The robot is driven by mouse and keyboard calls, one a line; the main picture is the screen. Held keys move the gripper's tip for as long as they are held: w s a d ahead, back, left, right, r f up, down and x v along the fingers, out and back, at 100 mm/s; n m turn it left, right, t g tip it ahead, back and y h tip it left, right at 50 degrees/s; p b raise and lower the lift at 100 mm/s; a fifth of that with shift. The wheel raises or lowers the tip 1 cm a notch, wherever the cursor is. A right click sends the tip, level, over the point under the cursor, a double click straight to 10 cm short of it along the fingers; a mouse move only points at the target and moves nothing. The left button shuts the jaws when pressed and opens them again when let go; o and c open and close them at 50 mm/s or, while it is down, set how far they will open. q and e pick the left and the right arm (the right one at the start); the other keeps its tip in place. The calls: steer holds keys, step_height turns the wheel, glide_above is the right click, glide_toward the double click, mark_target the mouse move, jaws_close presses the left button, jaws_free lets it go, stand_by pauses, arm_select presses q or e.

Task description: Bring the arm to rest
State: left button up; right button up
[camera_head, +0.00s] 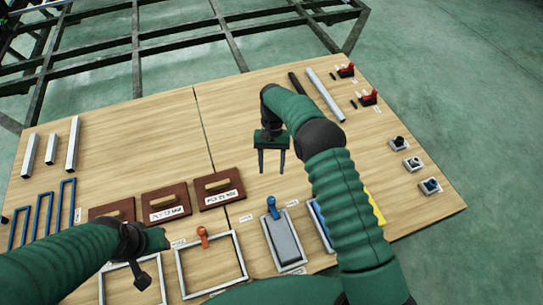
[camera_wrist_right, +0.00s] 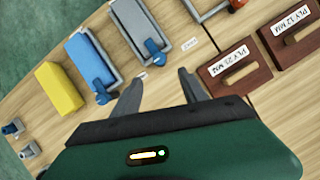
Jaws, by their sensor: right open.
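My right gripper (camera_head: 272,168) hangs over the middle of the wooden table (camera_head: 150,115), its two fingers apart and nothing between them. In the right wrist view the same gripper (camera_wrist_right: 159,78) shows its grey fingers spread above bare wood, between a grey block in a frame and a brown board. My left arm comes in low at the left in the head view, and its dark end, the left gripper (camera_head: 143,260), is over the front edge area near a metal frame. Its fingers are not clear.
Brown boards with handles (camera_head: 166,203) lie left of my right gripper. Metal tubes (camera_head: 326,95) lie at the back. The table's middle is mostly clear.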

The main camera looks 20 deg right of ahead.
steer(key=shift+v, duration=1.8)
